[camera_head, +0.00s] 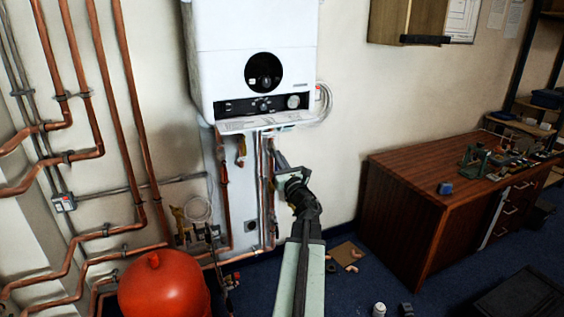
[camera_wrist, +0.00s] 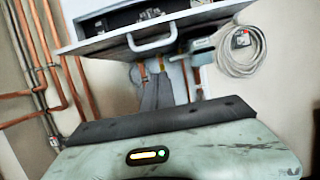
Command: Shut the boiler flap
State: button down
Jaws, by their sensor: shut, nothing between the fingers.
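The white boiler (camera_head: 225,60) hangs on the wall, with its dials and black control strip exposed. Its flap (camera_head: 240,127) is open, sticking out below the control strip. In the wrist view the flap (camera_wrist: 205,25) shows from close by, tilted, with a white bar handle (camera_wrist: 152,43) on its front edge. My gripper (camera_head: 277,153) is below and slightly right of the flap, apart from it in the head view. In the wrist view my gripper (camera_wrist: 158,72) has its dark fingers together and empty, pointing up under the flap near the handle.
Copper pipes (camera_head: 135,110) run along the wall at left and below the boiler. A coiled white cable (camera_head: 322,103) hangs at its right. A red tank (camera_head: 163,287) stands at lower left, a wooden desk (camera_head: 400,195) at right.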

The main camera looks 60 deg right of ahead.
aim_at(272, 133)
notch_tip(272, 133, up, 6)
jog(key=w+d+p, duration=0.2)
jog(key=w+p, duration=0.1)
jog(key=p, duration=0.1)
jog(key=shift+f+p, duration=0.15)
jog(key=shift+p, duration=0.25)
jog(key=shift+d, duration=0.1)
jog(key=shift+s+r+p, duration=0.15)
jog(key=shift+r+p, duration=0.05)
jog(key=shift+p, duration=0.3)
